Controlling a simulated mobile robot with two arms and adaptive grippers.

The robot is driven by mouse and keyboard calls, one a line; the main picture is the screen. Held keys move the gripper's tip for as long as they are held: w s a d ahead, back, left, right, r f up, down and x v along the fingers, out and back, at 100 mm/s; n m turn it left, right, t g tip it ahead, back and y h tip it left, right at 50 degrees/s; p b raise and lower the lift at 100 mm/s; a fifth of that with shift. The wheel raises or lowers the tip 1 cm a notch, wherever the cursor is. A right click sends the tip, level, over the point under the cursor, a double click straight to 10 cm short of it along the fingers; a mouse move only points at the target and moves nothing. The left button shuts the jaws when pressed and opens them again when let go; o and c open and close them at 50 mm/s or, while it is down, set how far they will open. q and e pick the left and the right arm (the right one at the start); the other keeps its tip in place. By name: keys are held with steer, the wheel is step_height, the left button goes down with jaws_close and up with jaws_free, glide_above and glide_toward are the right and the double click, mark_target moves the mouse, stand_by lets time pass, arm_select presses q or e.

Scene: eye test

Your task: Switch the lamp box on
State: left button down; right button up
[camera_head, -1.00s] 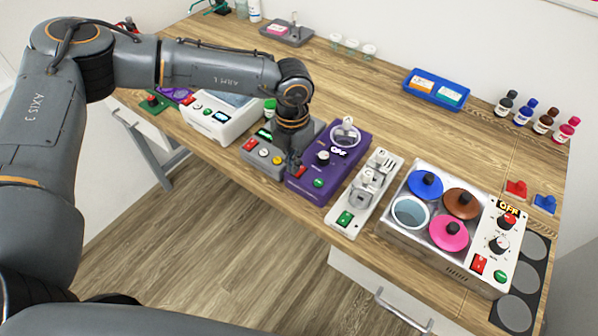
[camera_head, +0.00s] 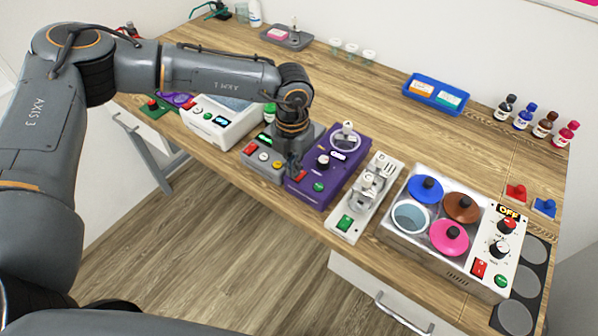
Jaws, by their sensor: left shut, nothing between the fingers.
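A purple box (camera_head: 336,174) stands at the front edge of the bench. It has a red switch (camera_head: 300,175), a black knob, a green button, a small display and a clear ring on top. No label marks it as the lamp box, and I cannot tell for certain which device is meant. My left gripper (camera_head: 294,170) is shut and empty. It points down at the purple box's left front corner, close to the red switch; I cannot tell whether it touches. The gripper and wrist hide part of the grey device behind. My right gripper is not in view.
Left of the purple box stand a grey device (camera_head: 262,157) with coloured buttons and a white device (camera_head: 215,124). To the right are a light grey device (camera_head: 350,214) with a green switch and a steel bath (camera_head: 408,240) with coloured lids, its display reading OFF.

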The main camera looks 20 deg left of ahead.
mark_target(294, 182)
arm_select(q)
steer(key=shift+f+b, duration=0.95)
steer(key=shift+f, duration=0.1)
stand_by(0.7)
steer(key=shift+r+p, duration=0.5)
steer(key=shift+r, duration=0.35)
steer(key=shift+r+p, duration=1.15)
steer(key=shift+r, duration=1.55)
